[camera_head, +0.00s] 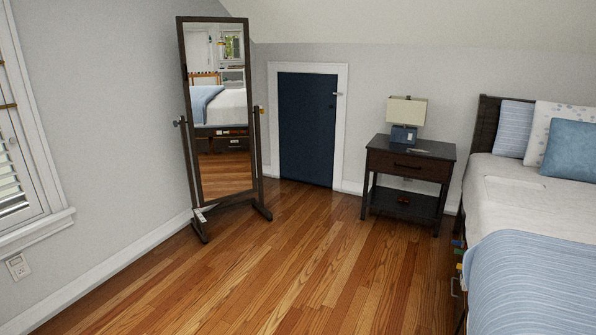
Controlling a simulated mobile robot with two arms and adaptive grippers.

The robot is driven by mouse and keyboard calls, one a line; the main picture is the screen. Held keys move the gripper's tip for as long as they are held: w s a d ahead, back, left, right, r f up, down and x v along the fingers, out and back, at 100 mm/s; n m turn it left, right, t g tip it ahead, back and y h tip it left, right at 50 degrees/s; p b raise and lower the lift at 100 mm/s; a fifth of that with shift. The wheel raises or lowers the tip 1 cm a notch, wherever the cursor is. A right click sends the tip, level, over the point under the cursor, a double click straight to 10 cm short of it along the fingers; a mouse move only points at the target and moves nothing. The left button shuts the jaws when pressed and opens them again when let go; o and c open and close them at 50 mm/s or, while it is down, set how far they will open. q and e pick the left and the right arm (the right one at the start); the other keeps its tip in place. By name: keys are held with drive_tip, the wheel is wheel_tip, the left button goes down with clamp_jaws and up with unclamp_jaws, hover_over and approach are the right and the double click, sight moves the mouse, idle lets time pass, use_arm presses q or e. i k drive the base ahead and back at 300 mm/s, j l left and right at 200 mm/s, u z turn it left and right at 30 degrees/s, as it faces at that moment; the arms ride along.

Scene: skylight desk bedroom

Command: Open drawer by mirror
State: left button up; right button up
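A dark wood nightstand (447,168) stands against the back wall between the small blue door and the bed. Its single upper drawer (385,163) looks shut and has a small handle on its front. Below the drawer is an open shelf (400,204). A tall standing mirror (219,172) in a dark frame stands left of the nightstand, and reflects a bed and a low unit with dark drawer fronts. Neither of my grippers is in view.
The bed (535,262) fills the right edge. A lamp (407,111) stands on the nightstand. A small dark blue door (307,128) is in the back wall. The mirror's feet (200,231) spread onto the floor. The wood floor (290,270) in the middle is clear.

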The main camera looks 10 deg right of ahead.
sight(434, 169)
drive_tip(key=i+l+z, duration=0.2)
drive_tip(key=i, duration=0.35)
drive_tip(key=i+j+z, duration=0.1)
drive_tip(key=i+z, duration=0.15)
drive_tip(key=i, duration=0.3)
drive_tip(key=i+j+z, duration=0.2)
drive_tip(key=i, duration=0.35)
drive_tip(key=i+j+z, duration=0.2)
drive_tip(key=i, duration=0.35)
drive_tip(key=i+j+z, duration=0.1)
drive_tip(key=i+z, duration=0.25)
drive_tip(key=i, duration=1.7)
